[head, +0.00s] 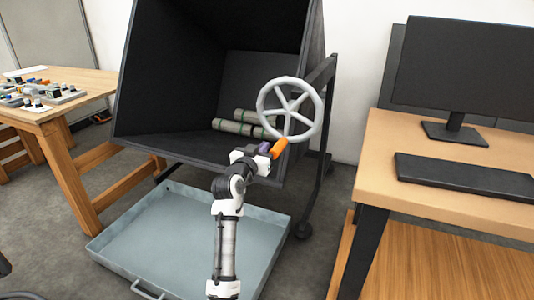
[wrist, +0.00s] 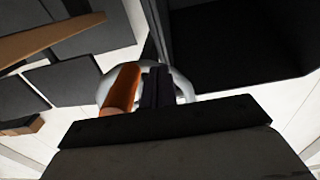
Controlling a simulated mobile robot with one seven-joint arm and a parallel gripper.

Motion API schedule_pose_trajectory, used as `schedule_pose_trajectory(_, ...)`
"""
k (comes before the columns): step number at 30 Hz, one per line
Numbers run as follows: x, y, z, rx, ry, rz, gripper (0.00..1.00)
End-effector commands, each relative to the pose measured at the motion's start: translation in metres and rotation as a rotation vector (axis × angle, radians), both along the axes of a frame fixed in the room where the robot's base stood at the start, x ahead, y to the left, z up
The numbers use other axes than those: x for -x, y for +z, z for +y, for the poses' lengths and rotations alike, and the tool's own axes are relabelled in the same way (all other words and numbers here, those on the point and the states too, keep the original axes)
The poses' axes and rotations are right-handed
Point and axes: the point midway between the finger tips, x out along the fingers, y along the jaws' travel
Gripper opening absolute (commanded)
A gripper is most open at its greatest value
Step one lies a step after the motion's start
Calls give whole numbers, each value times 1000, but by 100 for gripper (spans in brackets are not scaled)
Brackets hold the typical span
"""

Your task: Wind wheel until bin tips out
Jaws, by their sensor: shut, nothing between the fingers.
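The wheel (head: 291,107) is light grey with spokes and sits at the right side of the dark bin. An orange handle (head: 279,148) sticks out at its lower rim. The bin (head: 160,75) is tilted with its mouth facing me, and several greenish rolls (head: 246,127) lie inside. My gripper (head: 265,148) is shut and empty, just left of the handle in the head view. In the wrist view the shut fingers (wrist: 157,88) are right beside the orange handle (wrist: 122,90), with the pale wheel rim behind. I cannot tell whether they touch.
An empty blue-grey tray (head: 125,262) lies on the floor below the bin. A wooden desk (head: 440,150) with a monitor (head: 465,70) and keyboard stands at the right. A wooden table (head: 90,85) with small parts stands at the left. A black wheeled frame (head: 321,150) supports the bin.

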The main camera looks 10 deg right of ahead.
Motion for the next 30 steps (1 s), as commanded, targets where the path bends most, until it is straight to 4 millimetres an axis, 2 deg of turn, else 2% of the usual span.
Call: schedule_pose_trajectory(30, -32, 12, 48, 0, 2, 0, 0)
